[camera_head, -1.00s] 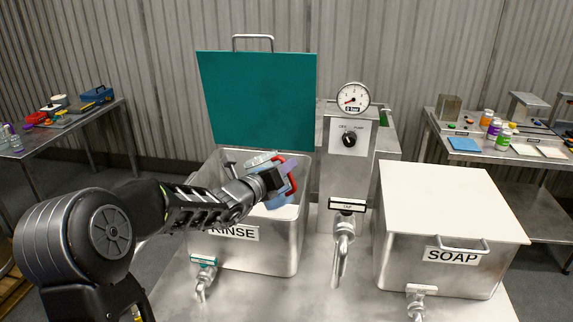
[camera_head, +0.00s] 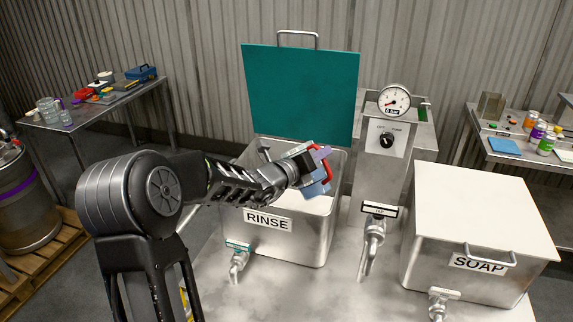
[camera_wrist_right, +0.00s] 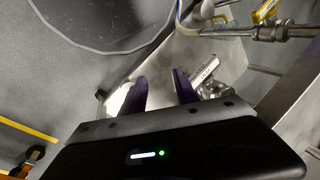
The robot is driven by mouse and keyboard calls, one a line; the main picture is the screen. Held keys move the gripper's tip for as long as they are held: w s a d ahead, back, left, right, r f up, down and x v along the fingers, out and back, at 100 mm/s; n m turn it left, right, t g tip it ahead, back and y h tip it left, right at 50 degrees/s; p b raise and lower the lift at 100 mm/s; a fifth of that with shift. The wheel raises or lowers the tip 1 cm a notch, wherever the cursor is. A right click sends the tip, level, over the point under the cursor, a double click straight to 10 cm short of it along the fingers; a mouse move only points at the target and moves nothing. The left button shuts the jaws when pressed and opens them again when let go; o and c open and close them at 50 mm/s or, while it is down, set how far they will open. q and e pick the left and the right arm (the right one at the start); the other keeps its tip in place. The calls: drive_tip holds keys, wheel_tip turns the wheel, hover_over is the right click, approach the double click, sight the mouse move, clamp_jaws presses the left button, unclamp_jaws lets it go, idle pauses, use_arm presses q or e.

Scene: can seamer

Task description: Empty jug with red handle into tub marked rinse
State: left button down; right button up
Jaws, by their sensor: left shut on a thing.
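The RINSE tub (camera_head: 305,238) is a steel box with its teal lid (camera_head: 300,95) standing open behind it. My left gripper (camera_head: 320,168) is over the tub's opening, shut on the red handle (camera_head: 329,160) of the jug. The jug's bluish clear body (camera_head: 317,189) hangs tilted below the gripper, above the white inside of the tub. The gripper hides part of it, and I cannot tell whether liquid is running out. My right gripper (camera_wrist_right: 160,88) shows in the right wrist view, its purple fingers apart with nothing between them.
A SOAP tub (camera_head: 480,225) with a white closed lid stands at the right. A steel post with a gauge (camera_head: 394,101) and a tap (camera_head: 372,235) stands between the tubs. A side table (camera_head: 100,118) with clear jugs is at the left. A keg (camera_head: 25,205) stands on a pallet.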

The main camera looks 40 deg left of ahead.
use_arm(q)
drive_tip(key=shift+r, duration=0.1)
idle(0.3)
drive_tip(key=r+p, duration=0.1)
drive_tip(key=p, duration=0.1)
drive_tip(key=a+r+n+p, duration=0.1)
drive_tip(key=p, duration=0.1)
drive_tip(key=shift+w+r+p, duration=0.1)
drive_tip(key=shift+p, duration=0.6)
drive_tip(key=shift+a, duration=0.1)
drive_tip(key=shift+w+a+r+n, duration=0.2)
drive_tip(key=shift+a+r+n, duration=0.5)
drive_tip(key=shift+r+n, duration=0.25)
